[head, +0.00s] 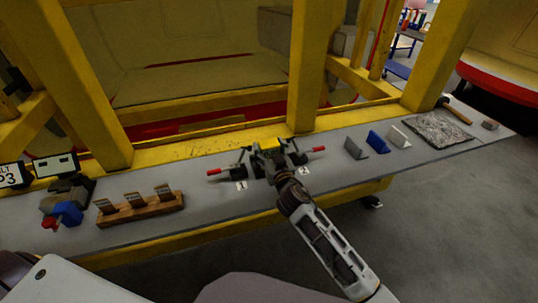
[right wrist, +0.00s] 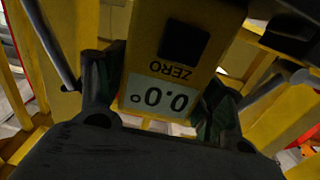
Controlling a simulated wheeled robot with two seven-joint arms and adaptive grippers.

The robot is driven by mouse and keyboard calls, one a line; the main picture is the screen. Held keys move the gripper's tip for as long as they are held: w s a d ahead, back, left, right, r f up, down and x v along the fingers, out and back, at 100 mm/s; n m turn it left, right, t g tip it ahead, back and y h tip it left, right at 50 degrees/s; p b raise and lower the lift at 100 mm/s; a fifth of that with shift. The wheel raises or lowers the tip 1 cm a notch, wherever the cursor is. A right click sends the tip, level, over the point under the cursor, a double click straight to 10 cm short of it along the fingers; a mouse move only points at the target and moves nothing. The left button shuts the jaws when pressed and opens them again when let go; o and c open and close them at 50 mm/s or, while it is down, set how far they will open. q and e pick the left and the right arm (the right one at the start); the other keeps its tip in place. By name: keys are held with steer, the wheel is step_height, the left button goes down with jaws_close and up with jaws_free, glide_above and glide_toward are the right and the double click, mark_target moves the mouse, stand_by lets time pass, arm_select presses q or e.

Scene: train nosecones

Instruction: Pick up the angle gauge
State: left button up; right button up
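The angle gauge is a yellow box with a black square, the word ZERO and a pale display reading 0.0°. It fills the upper middle of the right wrist view (right wrist: 185,60), and its yellow top shows in the head view (head: 270,144). My right gripper (head: 268,160) is around it, with one dark green pad against each side in the right wrist view (right wrist: 155,105). The gauge's underside is hidden, so I cannot tell whether it touches the bench. My left gripper is not in view.
On the grey bench (head: 215,205), red-tipped dark tools by labels 1 (head: 241,186) and 2 (head: 304,171) flank the gripper. A wooden rack (head: 140,210) stands left. Grey (head: 355,148), blue (head: 378,142) and white (head: 399,136) wedges and a grey mat (head: 437,130) lie right. Yellow posts (head: 310,70) rise behind.

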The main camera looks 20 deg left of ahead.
steer(key=c, duration=0.8)
steer(key=shift+r, duration=1.1)
step_height(320, 180, up, 7)
steer(key=shift+f+p, duration=0.15)
steer(key=shift+p, duration=0.35)
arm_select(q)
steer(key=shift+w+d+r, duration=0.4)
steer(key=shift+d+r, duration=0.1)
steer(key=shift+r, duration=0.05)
arm_select(e)
steer(key=shift+r, duration=0.65)
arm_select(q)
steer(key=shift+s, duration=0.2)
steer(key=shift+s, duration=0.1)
